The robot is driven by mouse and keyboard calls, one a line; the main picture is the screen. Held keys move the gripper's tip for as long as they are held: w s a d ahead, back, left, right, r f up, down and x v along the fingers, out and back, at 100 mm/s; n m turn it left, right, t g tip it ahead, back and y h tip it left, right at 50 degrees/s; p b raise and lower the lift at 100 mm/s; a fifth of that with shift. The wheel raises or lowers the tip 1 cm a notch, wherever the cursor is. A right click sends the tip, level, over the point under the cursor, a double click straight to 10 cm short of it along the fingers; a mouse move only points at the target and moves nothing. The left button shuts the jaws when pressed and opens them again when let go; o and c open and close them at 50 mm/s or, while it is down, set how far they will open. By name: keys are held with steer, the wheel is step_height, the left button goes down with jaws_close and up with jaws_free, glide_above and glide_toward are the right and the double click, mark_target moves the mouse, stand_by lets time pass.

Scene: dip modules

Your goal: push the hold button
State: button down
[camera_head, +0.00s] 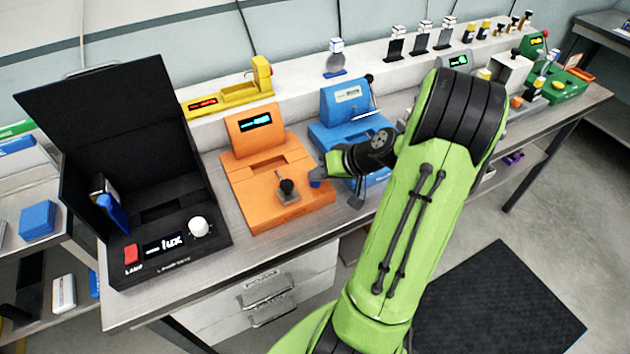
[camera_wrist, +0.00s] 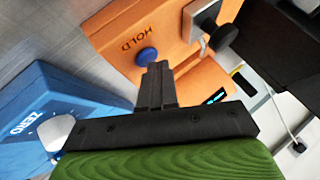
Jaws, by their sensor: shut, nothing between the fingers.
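The hold button is a round blue knob (camera_wrist: 147,56) beside the printed word HOLD on the orange module (camera_wrist: 125,52). In the head view the blue button (camera_head: 316,177) shows at the right side of the orange module (camera_head: 262,190), partly covered by my gripper. My gripper (camera_wrist: 157,66) is shut and empty, its fingertips right beside the button in the wrist view. I cannot tell whether they touch it. In the head view my gripper (camera_head: 325,171) reaches in from the right, low over the module's right edge.
A blue module (camera_head: 345,100) marked ZERO in the wrist view stands close on the right. An open black case (camera_head: 165,262) with a lamp switch stands at left. A yellow device (camera_head: 230,97) sits behind.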

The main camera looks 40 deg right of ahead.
mark_target(319, 183)
steer(key=shift+r+p, duration=0.3)
steer(key=shift+r, duration=0.15)
step_height(319, 183, up, 6)
steer(key=p, duration=0.4)
steer(key=shift+p, duration=0.35)
